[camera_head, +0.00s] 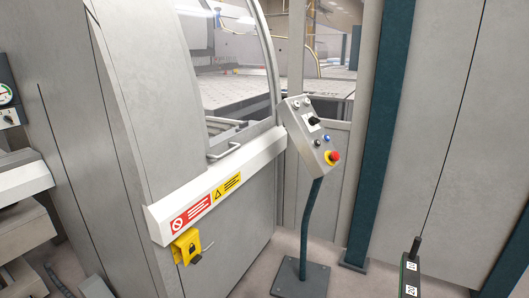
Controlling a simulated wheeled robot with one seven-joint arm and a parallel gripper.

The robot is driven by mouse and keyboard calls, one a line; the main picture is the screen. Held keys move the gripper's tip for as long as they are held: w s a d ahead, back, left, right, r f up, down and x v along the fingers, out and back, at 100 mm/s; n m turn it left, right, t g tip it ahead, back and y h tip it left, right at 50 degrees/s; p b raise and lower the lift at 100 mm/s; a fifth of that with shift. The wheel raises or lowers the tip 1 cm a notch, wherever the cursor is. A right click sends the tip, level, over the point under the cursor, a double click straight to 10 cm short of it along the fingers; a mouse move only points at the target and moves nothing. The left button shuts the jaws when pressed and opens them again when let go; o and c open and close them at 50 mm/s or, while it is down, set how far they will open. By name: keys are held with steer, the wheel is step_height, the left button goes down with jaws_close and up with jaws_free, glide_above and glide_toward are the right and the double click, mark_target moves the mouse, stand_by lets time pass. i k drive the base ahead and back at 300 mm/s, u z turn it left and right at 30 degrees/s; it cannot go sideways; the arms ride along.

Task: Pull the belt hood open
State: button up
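A grey machine cover with a curved, framed window (262,60) stands left of centre. I take it to be the belt hood, but no label confirms this. A grey bar handle (222,152) sticks out at its lower window edge, above a white rail (215,190). The cover appears closed, though its seam is not clear. My gripper is not recognisable in this view, and nothing is seen touching the handle.
A control pedestal (310,135) with a red stop button stands right of the handle on a floor plate (300,280). A dark green post (380,130) and a dark upright piece (410,272) are at right.

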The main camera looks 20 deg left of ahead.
mark_target(223, 149)
steer(key=k, duration=1)
steer(key=u, duration=1.1)
steer(key=i, duration=0.95)
steer(key=z, duration=0.05)
